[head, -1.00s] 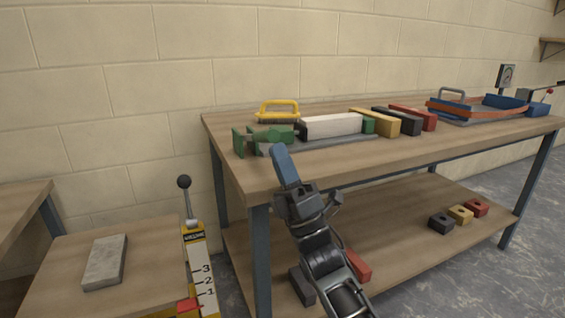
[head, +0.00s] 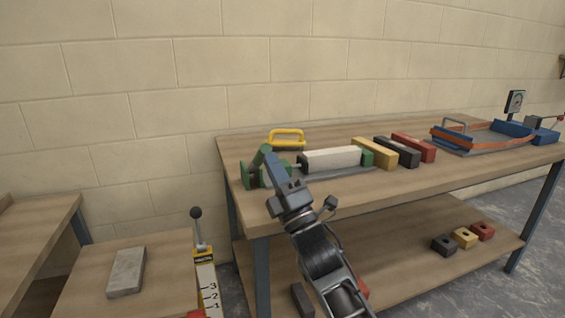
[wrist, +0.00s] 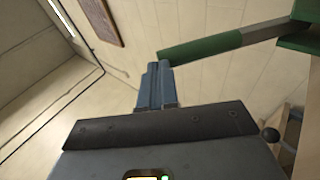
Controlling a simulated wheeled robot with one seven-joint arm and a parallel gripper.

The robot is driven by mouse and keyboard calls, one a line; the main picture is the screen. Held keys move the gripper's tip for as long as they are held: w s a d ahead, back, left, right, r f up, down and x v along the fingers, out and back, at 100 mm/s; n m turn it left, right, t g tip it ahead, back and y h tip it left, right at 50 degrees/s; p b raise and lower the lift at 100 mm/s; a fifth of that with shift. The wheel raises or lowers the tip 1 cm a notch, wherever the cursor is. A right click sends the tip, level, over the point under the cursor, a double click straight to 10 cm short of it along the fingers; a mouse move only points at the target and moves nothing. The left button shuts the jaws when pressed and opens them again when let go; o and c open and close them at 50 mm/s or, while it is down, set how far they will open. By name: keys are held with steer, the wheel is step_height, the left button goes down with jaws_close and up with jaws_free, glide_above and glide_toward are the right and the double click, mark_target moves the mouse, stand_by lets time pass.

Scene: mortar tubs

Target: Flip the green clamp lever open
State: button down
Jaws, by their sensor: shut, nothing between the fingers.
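The green clamp (head: 250,176) stands at the near left end of the bench, beside a white block (head: 332,159). Its green lever (head: 261,155) is tilted up steeply from the clamp. In the wrist view the lever (wrist: 205,47) runs from the right edge to just above my fingertips, and its grip end lies at or very near them; I cannot tell whether they touch. My gripper (head: 270,160) is shut and empty, its blue fingers together, right beside the lever. It also shows in the wrist view (wrist: 157,68). My fingers partly hide the clamp in the head view.
A yellow handle (head: 287,138) lies behind the clamp. Yellow, black and red blocks (head: 397,151) stand to the right on the bench. A blue fixture with an orange band (head: 470,142) is at the far right. A lever with a black knob (head: 196,213) rises at the lower left.

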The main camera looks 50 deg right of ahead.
mark_target(270, 145)
steer(key=r+p, duration=0.1)
steer(key=p, duration=0.1)
steer(key=w+d+r+g+p, duration=0.1)
steer(key=r+p, duration=0.1)
steer(key=p, duration=0.1)
steer(key=w+r+m+g+p, duration=0.1)
steer(key=p, duration=0.1)
steer(key=shift+d+r+p, duration=0.15)
steer(key=shift+r+p, duration=0.15)
steer(key=w+d+r+g+p, duration=0.1)
steer(key=p, duration=0.2)
steer(key=shift+w+r+g+p, duration=0.2)
steer(key=shift+g+p, duration=0.1)
steer(key=shift+p, duration=0.05)
steer(key=p, duration=0.1)
steer(key=w+d+r+p, duration=0.1)
steer(key=w+r+p, duration=0.1)
steer(key=p, duration=0.1)
steer(key=shift+w+d+r+m, duration=0.1)
steer(key=shift+d+r+m, duration=0.15)
steer(key=shift+m, duration=0.05)
steer(key=d+p+x, duration=0.2)
steer(key=x, duration=0.8)
steer(key=shift+f, duration=0.2)
